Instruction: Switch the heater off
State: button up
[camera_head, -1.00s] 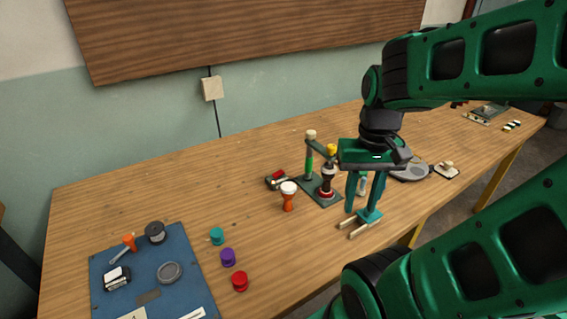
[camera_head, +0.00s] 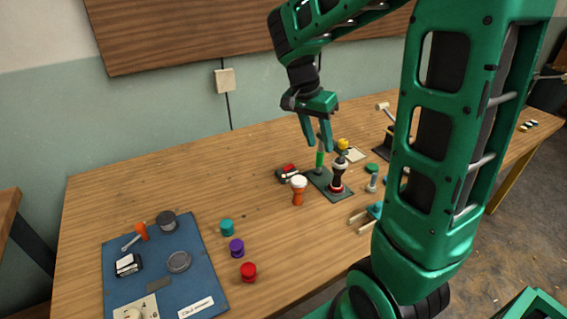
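No thing in view is marked as a heater, and I cannot tell for sure which one it is. A small dark box with a red switch-like part (camera_head: 288,172) lies near the middle of the table. My gripper (camera_head: 322,148) is above the table, just right of that box and over the stand with a green-handled post (camera_head: 320,160). Its two teal fingers point down, apart, with nothing seen between them. A dark and red spool-like piece (camera_head: 337,178) stands on the same stand's base. My arm hides part of the table's right side.
An orange goblet drum with white top (camera_head: 299,190) stands in front of the box. Teal (camera_head: 227,227), purple (camera_head: 237,247) and red (camera_head: 248,271) pieces stand near a blue mat (camera_head: 195,245) holding small items. The table's left back is clear.

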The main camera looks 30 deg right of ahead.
aim_at(290, 166)
jog(key=w+a+f+m+h, duration=0.1)
jog(key=w+a+f+m, duration=0.15)
jog(key=w, duration=0.35)
jog(key=w+a+f+m, duration=0.2)
jog(key=w+a, duration=0.2)
jog(key=w, duration=0.2)
jog(key=shift+n, duration=0.25)
jog(key=x, duration=1)
jog(key=shift+w+d+f, duration=0.15)
jog(key=shift+f, duration=0.15)
jog(key=shift+c, duration=0.2)
grip_shut()
